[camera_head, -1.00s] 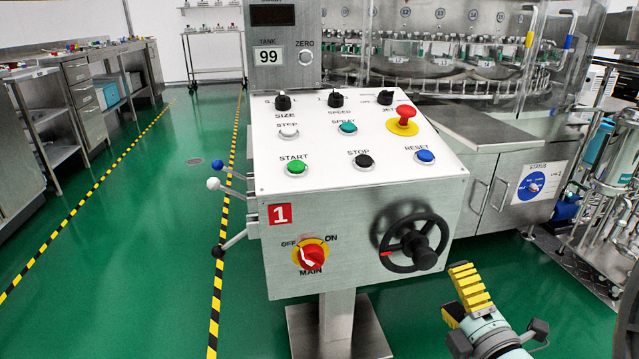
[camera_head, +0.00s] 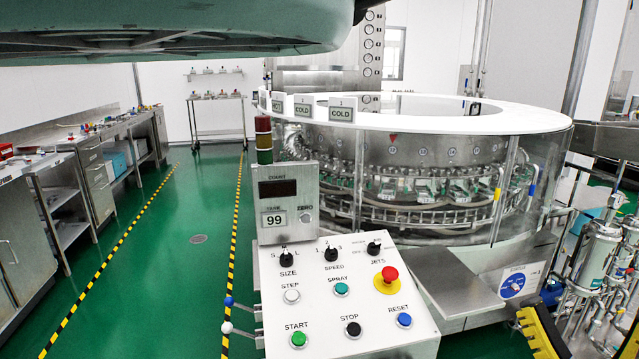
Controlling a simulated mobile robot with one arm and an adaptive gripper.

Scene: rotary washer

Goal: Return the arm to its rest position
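My gripper (camera_head: 541,333) shows only in part at the lower right of the head view, as a yellow ridged finger with a dark edge. It is in front of the washer's lower side, to the right of the control panel (camera_head: 345,295). The rest of the gripper is cut off by the bottom edge, so its opening is hidden. I see nothing held in the visible part. The white panel bears START, STOP and RESET buttons, several knobs and a red stop button (camera_head: 386,279) on a yellow base.
The round steel washer (camera_head: 440,170) with a white top rim stands behind the panel. Pipes and cylinders (camera_head: 600,245) stand at the right. A steel bench (camera_head: 75,165) lines the left. The green floor (camera_head: 165,270) between bench and panel is clear.

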